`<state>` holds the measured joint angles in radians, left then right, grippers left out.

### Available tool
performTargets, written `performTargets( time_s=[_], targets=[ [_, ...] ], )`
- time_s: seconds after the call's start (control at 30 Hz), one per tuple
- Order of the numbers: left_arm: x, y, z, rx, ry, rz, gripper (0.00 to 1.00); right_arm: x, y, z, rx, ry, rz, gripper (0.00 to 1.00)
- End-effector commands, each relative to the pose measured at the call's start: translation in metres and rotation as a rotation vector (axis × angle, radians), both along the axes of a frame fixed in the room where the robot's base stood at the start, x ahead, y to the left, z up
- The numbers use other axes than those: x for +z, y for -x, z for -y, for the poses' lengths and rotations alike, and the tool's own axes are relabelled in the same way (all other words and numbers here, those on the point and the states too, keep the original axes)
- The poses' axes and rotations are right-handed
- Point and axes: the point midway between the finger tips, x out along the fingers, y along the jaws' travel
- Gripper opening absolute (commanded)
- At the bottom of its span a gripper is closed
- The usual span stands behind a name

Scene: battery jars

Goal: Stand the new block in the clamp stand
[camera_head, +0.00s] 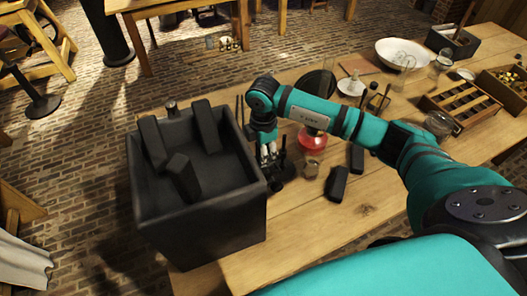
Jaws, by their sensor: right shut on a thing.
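My right gripper (270,163) points down beside the right wall of the black bin, low over the table. It is shut on a small dark thing, partly hidden by the fingers; I cannot tell its exact shape. Dark stand-like parts (284,170) rise right by the fingers; I cannot tell for sure whether they are the clamp stand. Two dark blocks lie on the table to the right, one nearer (338,184) and one farther (357,158). My left gripper is not in view.
A black bin (205,215) holding several dark blocks (183,178) stands at the table's left end. A red-based vessel (313,140) and a small jar (311,168) stand near my right forearm. A wooden rack (460,105) and white bowl (403,53) are farther right. The front tabletop (310,235) is clear.

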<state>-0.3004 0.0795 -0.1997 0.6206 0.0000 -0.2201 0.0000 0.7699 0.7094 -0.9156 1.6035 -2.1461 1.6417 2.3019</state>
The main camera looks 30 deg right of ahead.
Motion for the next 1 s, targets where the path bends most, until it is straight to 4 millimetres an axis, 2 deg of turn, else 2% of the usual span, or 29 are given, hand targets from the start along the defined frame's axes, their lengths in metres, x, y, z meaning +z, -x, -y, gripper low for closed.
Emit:
performTargets(
  time_s=[0.43, 0.47, 0.63, 0.87, 1.0],
  targets=[
    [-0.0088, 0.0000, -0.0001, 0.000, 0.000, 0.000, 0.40, -0.0119, -0.0003, -0.0003, 0.000, -0.001, 0.001, 0.00],
    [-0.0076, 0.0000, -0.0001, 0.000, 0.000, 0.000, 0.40, -0.0105, -0.0004, -0.0003, 0.000, -0.001, 0.002, 0.35],
    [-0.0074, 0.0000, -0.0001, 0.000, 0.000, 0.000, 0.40, -0.0105, -0.0002, -0.0002, 0.000, 0.000, 0.001, 0.57],
    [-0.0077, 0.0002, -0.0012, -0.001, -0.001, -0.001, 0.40, -0.0112, 0.0002, 0.0000, 0.000, 0.000, -0.001, 0.58],
    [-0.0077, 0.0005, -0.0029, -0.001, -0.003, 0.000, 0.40, -0.0048, -0.0004, 0.0002, 0.000, 0.000, 0.001, 0.58]
  ],
)
